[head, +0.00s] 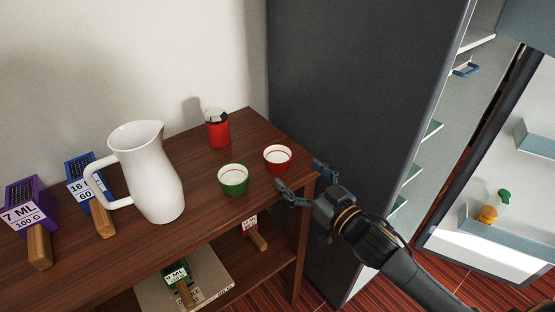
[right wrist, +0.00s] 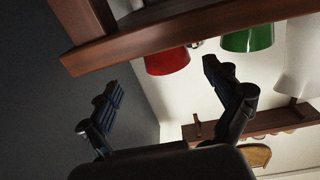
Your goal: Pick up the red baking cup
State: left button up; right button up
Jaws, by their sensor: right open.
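The red baking cup (head: 278,165) stands upright on the wooden table, near its right front corner. It has a white inside. In the right wrist view the red cup (right wrist: 167,61) shows ahead, roughly between the fingers. My right gripper (head: 299,176) is open and empty, just off the table's corner, with its fingers pointing at the cup. The fingers do not appear to touch the cup. In the right wrist view the open gripper (right wrist: 161,76) has its fingers spread wide. My left gripper is not in view.
A green cup (head: 233,185) stands close left of the red one. A red can (head: 217,133) and a white pitcher (head: 150,180) stand farther left. The wooden table (head: 203,160) has an edge beside my gripper. An open fridge (head: 372,100) stands at right.

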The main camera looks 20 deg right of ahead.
aim_at(287, 163)
jog(key=shift+w+a, duration=0.2)
jog(key=shift+w, duration=0.3)
jog(key=shift+w+a+r, duration=0.15)
jog(key=shift+w+r, duration=0.05)
jog(key=shift+r, duration=0.05)
jog(key=w, duration=0.1)
jog(key=w+a+p, duration=0.1)
jog(key=w+r, duration=0.1)
jog(key=shift+w+a, duration=0.35)
jog(key=shift+a, duration=0.05)
jog(key=shift+w+a+f, duration=0.1)
jog(key=shift+w, duration=0.2)
jog(key=c, duration=1.3)
jog(key=shift+r, duration=0.2)
